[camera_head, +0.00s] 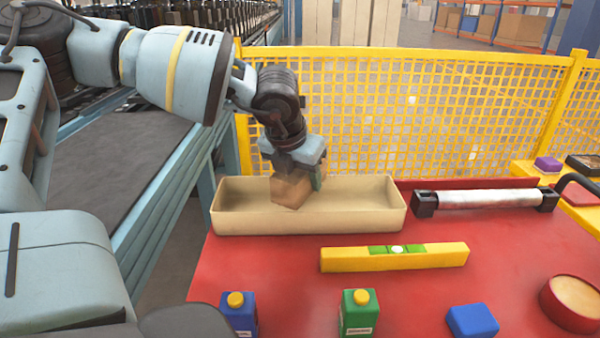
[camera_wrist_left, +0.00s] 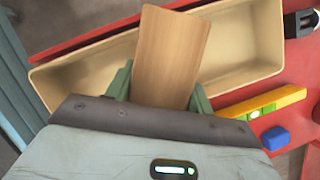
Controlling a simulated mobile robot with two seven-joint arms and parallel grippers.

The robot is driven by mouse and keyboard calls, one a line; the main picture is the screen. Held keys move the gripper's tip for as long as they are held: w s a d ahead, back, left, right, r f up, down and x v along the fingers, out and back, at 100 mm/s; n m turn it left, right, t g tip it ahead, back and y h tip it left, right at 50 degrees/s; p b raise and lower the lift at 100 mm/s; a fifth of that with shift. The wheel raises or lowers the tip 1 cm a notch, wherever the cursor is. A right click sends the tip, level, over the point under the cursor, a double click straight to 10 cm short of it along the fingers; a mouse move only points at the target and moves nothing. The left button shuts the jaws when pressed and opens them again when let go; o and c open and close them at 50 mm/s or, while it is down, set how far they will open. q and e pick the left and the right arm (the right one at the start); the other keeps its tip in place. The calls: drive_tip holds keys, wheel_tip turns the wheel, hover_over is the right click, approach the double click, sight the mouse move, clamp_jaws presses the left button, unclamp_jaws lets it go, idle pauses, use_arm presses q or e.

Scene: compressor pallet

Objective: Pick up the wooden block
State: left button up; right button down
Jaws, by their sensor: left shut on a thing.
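The wooden block (camera_head: 290,190) is tan with a light grain and is held tilted between the fingers of my left gripper (camera_head: 298,172). In the head view it is at the left half of the long beige tray, overlapping the tray's inside; I cannot tell whether it touches the tray. In the left wrist view the wooden block (camera_wrist_left: 172,55) stands out between the two green fingers of my left gripper (camera_wrist_left: 158,88), with the tray behind it. My right gripper is not in view.
The beige tray (camera_head: 330,218) sits on the red table (camera_head: 270,265) before a yellow mesh fence (camera_head: 400,110).

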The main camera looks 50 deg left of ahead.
use_arm(q)
drive_tip(key=v, duration=0.3)
drive_tip(key=shift+w+r, duration=0.1)
drive_tip(key=s+d, duration=0.3)
drive_tip(key=s, duration=0.4)
drive_tip(key=s+d+r, duration=0.1)
drive_tip(key=s+d, duration=0.2)
drive_tip(key=s, duration=0.3)
drive_tip(key=shift+s, duration=0.35)
drive_tip(key=shift+r, duration=0.1)
drive_tip(key=shift+r, duration=0.1)
